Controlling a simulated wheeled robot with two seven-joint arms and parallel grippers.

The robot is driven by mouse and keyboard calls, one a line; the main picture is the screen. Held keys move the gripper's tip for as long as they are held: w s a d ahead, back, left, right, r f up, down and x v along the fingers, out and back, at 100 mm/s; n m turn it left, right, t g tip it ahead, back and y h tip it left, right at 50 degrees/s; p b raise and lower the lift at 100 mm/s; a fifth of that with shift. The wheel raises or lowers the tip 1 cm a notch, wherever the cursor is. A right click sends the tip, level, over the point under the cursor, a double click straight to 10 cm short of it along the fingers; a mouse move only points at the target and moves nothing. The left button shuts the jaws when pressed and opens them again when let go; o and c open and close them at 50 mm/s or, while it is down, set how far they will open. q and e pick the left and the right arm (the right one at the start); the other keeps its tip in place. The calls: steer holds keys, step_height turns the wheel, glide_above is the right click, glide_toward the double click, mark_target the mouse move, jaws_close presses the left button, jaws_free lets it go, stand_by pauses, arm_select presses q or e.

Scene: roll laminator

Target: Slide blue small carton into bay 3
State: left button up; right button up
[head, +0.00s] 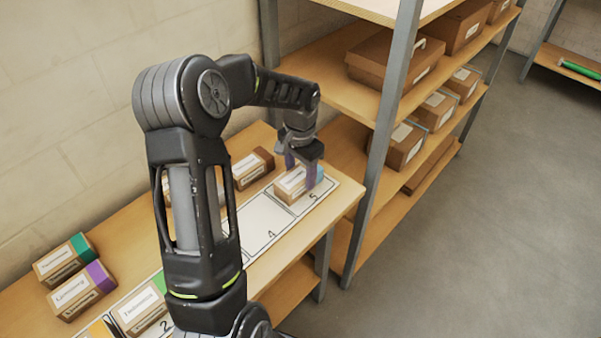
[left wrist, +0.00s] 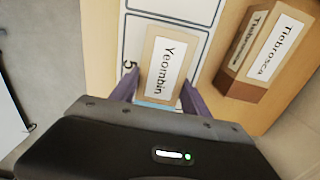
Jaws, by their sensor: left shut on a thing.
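The blue small carton (head: 290,184), a tan box with a white label and a blue end, sits at the bay marked 5 on the white numbered strip (head: 262,222). My left gripper (head: 304,166) is shut on it from above, near its blue end. In the left wrist view the carton (left wrist: 166,68) shows its label between the two purple fingers of the gripper (left wrist: 158,90). Whether it touches the strip is hard to tell. Bay 4 is empty. Bay 3 is hidden behind my left arm. My right gripper is not in view.
A green-ended carton (head: 140,312) stands near bay 2, with an orange-marked one (head: 101,329) beside it. Green (head: 64,258) and purple (head: 82,290) cartons lie at the left. A brown-ended carton (head: 254,168) lies behind the strip. A shelf post (head: 388,130) stands right of the table.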

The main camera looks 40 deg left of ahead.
mark_target(286, 185)
arm_select(q)
steer(key=c, duration=0.7)
steer(key=shift+s+a, duration=0.2)
steer(key=shift+s, duration=2.5)
steer(key=shift+s+a, duration=0.2)
steer(key=shift+s, duration=2.55)
steer(key=shift+s+a, duration=0.15)
steer(key=shift+s, duration=1.75)
steer(key=shift+s+a, duration=0.15)
steer(key=shift+s, duration=1.7)
steer(key=shift+s+a+p, duration=0.15)
steer(key=shift+s+p, duration=0.3)
steer(key=shift+s, duration=1.85)
steer(key=shift+s+a+p, duration=0.15)
steer(key=shift+s+p, duration=0.3)
steer(key=shift+s, duration=1.8)
steer(key=shift+s+a, duration=0.15)
steer(key=shift+s, duration=1.2)
steer(key=o, duration=1.6)
